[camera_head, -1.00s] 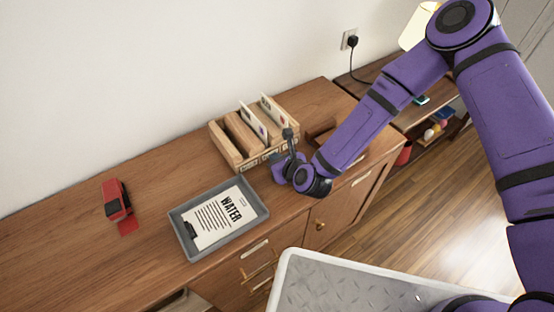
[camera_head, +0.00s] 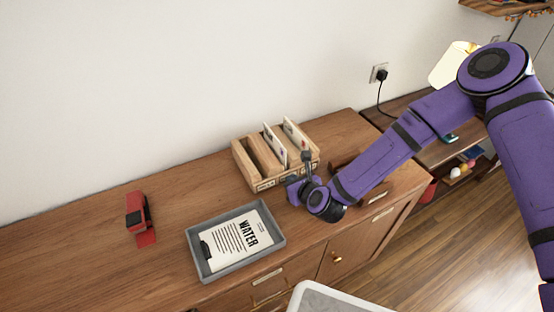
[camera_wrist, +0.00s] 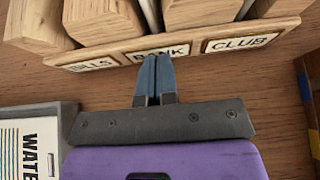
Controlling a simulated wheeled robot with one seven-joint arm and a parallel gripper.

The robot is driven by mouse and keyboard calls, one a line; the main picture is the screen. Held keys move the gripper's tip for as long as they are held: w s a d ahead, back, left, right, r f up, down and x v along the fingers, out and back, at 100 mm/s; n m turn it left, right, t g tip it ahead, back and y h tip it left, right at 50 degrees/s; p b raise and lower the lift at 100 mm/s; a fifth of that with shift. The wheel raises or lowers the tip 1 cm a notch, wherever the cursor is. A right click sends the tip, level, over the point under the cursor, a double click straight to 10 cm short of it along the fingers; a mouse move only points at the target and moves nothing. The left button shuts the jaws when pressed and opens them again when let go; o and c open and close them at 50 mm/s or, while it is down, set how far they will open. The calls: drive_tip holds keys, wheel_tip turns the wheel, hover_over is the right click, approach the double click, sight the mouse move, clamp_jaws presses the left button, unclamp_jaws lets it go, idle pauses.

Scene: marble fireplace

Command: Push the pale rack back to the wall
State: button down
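The pale wooden rack (camera_head: 252,178) stands upright on the brown cabinet top, with its back towards the wall; the rack hides any gap there. Cards stand in its slots. In the head view my gripper (camera_head: 300,178) is at the rack's front, towards the right.
A grey tray (camera_head: 193,245) with a "WATER" sheet lies left of my gripper, near the cabinet's front edge. A red and black stapler-like object (camera_head: 138,218) is farther left. A brown wooden item (camera_head: 346,166) stands right of the rack, partly behind my arm. A socket (camera_head: 380,74) is on the wall.

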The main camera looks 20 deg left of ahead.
sight(287, 173)
drive_tip(key=shift+w+a, duration=1.15)
drive_tip(key=shift+a, duration=0.2)
drive_tip(key=shift+s+d, duration=1.65)
drive_tip(key=shift+d, duration=0.25)
wheel_tip(287, 173, up, 8)
idle(0.5)
